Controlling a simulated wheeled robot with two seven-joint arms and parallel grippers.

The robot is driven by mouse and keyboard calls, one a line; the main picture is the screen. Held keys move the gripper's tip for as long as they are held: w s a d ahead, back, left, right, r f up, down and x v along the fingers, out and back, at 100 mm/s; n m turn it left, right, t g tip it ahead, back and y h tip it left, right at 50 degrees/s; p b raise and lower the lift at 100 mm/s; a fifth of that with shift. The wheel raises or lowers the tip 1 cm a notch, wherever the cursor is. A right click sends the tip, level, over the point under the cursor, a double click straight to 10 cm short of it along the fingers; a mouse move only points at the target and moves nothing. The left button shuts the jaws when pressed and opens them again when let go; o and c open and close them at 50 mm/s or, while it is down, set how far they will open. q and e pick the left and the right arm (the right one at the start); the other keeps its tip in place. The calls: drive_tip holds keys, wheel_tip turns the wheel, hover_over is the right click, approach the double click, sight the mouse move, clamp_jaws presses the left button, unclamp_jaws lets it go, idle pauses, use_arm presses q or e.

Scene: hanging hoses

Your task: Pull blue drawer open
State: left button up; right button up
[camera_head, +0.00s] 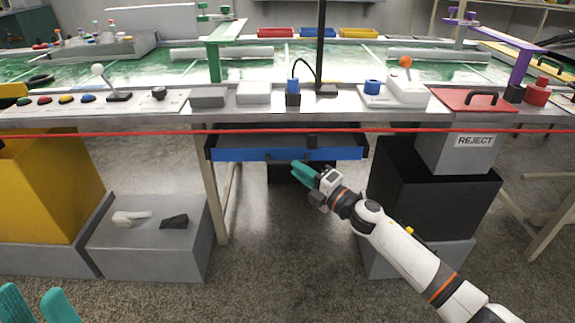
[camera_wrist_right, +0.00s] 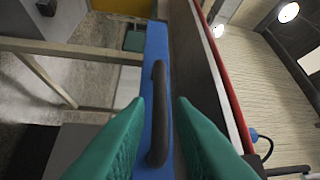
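The blue drawer (camera_head: 240,155) is under the middle of the workbench, its front facing me. I cannot tell whether it stands slightly out. In the right wrist view its blue front (camera_wrist_right: 156,40) carries a dark bar handle (camera_wrist_right: 158,120). My right gripper (camera_head: 298,170) is just in front of the drawer front. Its two teal fingers are apart in the right wrist view (camera_wrist_right: 160,100), one on each side of the handle, with visible gaps. My left gripper (camera_head: 31,291) is at the lower left corner, fingers apart and empty, far from the drawer.
A red line (camera_head: 150,132) runs across in front of the bench edge, above the drawer. A dark cabinet (camera_head: 430,190) with a grey REJECT bin (camera_head: 455,157) stands right. A grey box (camera_head: 150,250) and yellow bin (camera_head: 45,190) stand left. Floor below the drawer is mostly clear.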

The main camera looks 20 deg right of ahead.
sight(288, 163)
drive_tip(key=x, duration=0.4)
drive_tip(key=shift+w+a+b, duration=0.15)
drive_tip(key=shift+w+b, duration=0.15)
drive_tip(key=shift+w, duration=0.1)
clamp_jaws()
